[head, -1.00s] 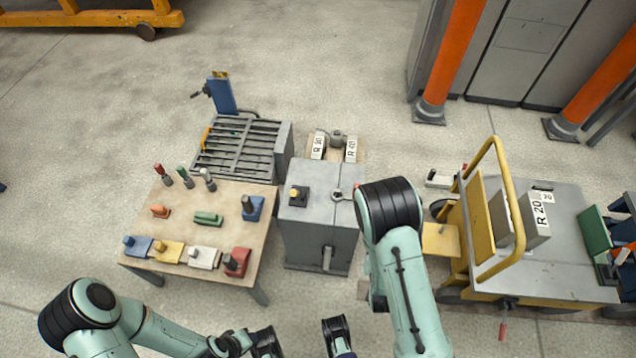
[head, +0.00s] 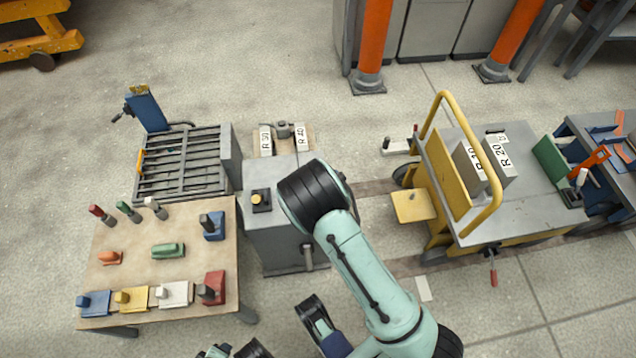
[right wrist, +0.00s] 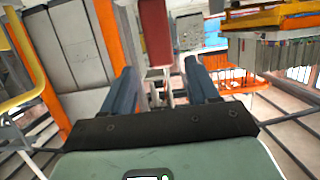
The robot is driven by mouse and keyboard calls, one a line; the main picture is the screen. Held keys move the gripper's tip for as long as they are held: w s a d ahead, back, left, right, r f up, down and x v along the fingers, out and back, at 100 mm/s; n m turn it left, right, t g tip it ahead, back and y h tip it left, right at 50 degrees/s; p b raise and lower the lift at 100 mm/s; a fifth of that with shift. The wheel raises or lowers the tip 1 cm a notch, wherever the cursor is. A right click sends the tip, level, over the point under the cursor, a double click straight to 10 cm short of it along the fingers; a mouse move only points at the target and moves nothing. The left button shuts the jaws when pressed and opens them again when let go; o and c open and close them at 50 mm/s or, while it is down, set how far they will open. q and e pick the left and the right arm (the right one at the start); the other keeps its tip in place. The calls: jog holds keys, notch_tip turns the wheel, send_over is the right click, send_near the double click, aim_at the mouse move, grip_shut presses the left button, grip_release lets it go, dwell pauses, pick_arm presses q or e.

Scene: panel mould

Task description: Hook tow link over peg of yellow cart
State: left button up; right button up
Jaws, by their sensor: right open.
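The yellow cart (head: 432,180) stands right of centre in the head view, with a low yellow plate (head: 413,207) bearing a small upright peg on its left side. My right arm covers the right part of the grey cabinet's top, and no tow link shows there. In the right wrist view my right gripper (right wrist: 162,78) is open. A red block (right wrist: 155,32) with a grey part below it shows between its fingers; it may be the tow link's grip, but I cannot tell whether it touches. My left gripper is partly cut off at the bottom of the head view.
The grey cabinet (head: 270,220) stands left of the cart. A work table (head: 130,235) with coloured blocks is at the left, and a slatted bench (head: 180,165) is behind it. A red-handled lever (head: 493,272) hangs from the cart's front. Floor shows between cabinet and cart.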

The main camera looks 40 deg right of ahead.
jog(key=x, duration=0.2)
jog(key=b+x, duration=0.1)
jog(key=x, duration=0.1)
jog(key=shift+a+f, duration=0.2)
jog(key=shift+w+d+f, duration=0.1)
jog(key=shift+w+d, duration=0.15)
jog(key=shift+w, duration=0.15)
grip_shut()
pick_arm(q)
jog(key=shift+s+a+f, duration=0.2)
jog(key=shift+a+f, duration=0.05)
jog(key=shift+f, duration=0.4)
jog(key=shift+s+a+f, duration=0.15)
jog(key=shift+a+f, duration=0.05)
jog(key=shift+f, duration=0.4)
